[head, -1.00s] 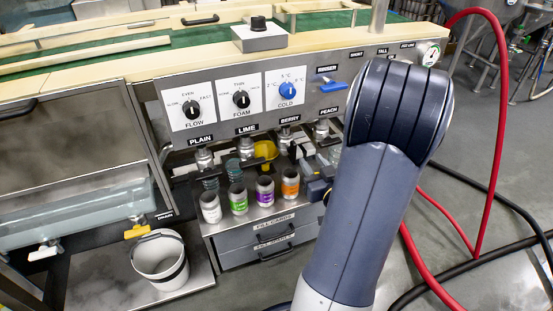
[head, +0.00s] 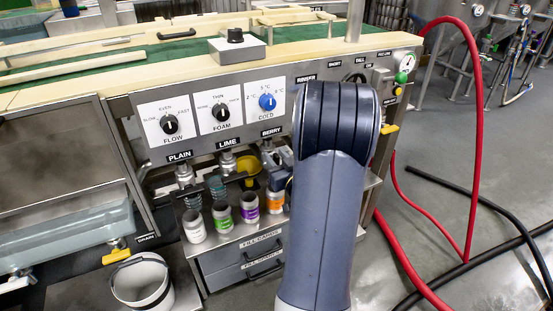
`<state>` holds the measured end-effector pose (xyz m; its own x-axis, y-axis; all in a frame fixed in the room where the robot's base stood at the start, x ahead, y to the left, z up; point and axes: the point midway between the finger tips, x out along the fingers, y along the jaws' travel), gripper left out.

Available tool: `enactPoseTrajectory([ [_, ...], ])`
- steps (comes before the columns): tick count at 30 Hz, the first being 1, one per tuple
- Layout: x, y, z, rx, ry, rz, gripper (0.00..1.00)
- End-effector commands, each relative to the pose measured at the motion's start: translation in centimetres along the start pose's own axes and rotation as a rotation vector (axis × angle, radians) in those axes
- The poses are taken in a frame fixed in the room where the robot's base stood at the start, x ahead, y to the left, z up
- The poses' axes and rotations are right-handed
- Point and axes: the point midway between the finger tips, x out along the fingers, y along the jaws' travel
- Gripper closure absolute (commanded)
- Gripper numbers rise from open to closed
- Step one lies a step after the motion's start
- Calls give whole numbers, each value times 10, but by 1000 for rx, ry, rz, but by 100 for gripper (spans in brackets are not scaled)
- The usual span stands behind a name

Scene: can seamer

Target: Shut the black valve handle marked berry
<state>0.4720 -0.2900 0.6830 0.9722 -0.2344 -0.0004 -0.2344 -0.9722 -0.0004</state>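The berry label (head: 271,131) is on the front panel, left of my arm. Under it is the berry valve (head: 268,148), a metal body whose black handle is small and partly covered, so its exact angle is unclear. My gripper (head: 281,168) shows only as a small grey and dark part at the left edge of my forearm, close to the berry valve. My forearm hides most of it, so I cannot tell whether the fingers touch the handle or how wide they are.
The lime valve (head: 227,160) and plain valve (head: 184,174) are to the left. Several bottles, including a purple-labelled one (head: 249,207), stand on the shelf below. A white bucket (head: 143,282) is at lower left. A red hose (head: 474,130) loops at right.

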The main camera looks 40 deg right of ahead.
Motion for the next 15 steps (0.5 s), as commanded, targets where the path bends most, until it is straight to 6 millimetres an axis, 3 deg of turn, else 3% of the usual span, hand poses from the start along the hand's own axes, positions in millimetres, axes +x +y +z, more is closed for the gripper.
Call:
enactPoseTrajectory([
  [8,2,0,0,0,0,0,67],
  [15,2,0,0,0,0,0,85],
])
